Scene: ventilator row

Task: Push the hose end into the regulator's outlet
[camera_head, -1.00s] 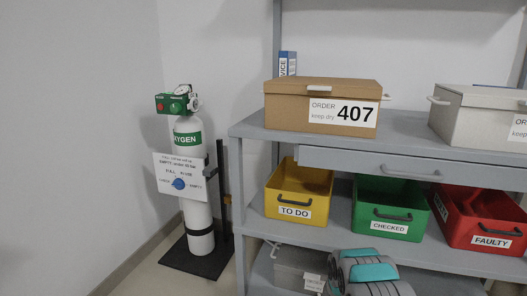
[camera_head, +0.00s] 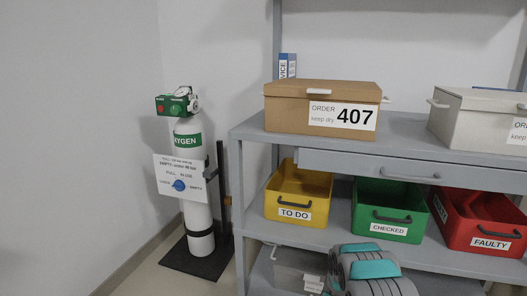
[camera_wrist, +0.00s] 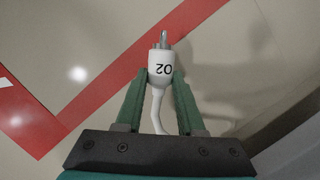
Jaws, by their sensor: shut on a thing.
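The regulator (camera_head: 178,103) is a green block with a gauge on top of the white oxygen cylinder (camera_head: 193,165) at the left of the head view. Its outlet is too small to make out. My gripper and the hose end are apart from the regulator, which does not show in the wrist view.
The cylinder stands on a dark base (camera_head: 196,262) and carries a hanging sign (camera_head: 181,178). A grey shelf (camera_head: 262,133) to its right bears boxes and yellow, green and red bins. In the wrist view, red floor tape (camera_wrist: 110,88) crosses the pale floor.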

